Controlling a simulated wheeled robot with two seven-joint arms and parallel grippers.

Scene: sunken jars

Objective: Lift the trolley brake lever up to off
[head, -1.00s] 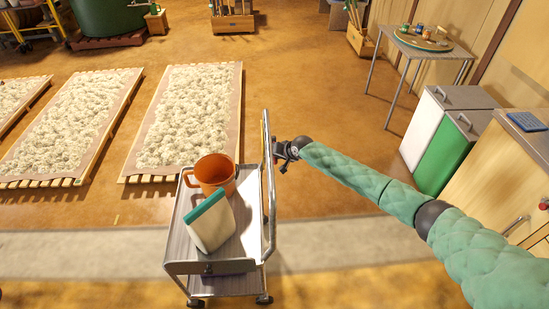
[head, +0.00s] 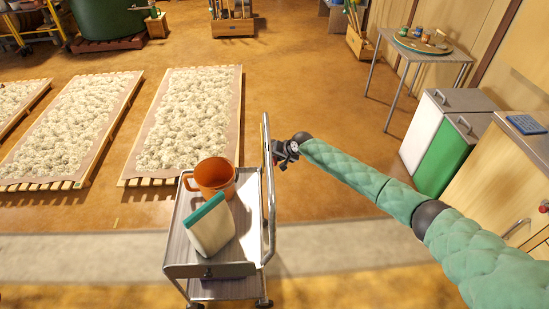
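The grey metal trolley (head: 188,231) stands in the lower middle, with its upright tubular handle (head: 270,215) on its right side. A narrow yellow piece (head: 264,150) shows at the upper part of the handle; I cannot tell whether it is the brake lever. A small dark fitting (head: 208,273) sits on the trolley's near edge. My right gripper (head: 277,153) comes in from the right and is right beside the upper handle. Its fingers are small and dark, so I cannot tell whether they are open, shut or touching the handle. My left gripper is not in view.
An orange mug (head: 214,176) and a white pouch with a teal top (head: 210,228) stand on the trolley. Pallets of pale fleece (head: 190,115) lie to the left. White and green bins (head: 440,150) and a cabinet (head: 505,180) stand right.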

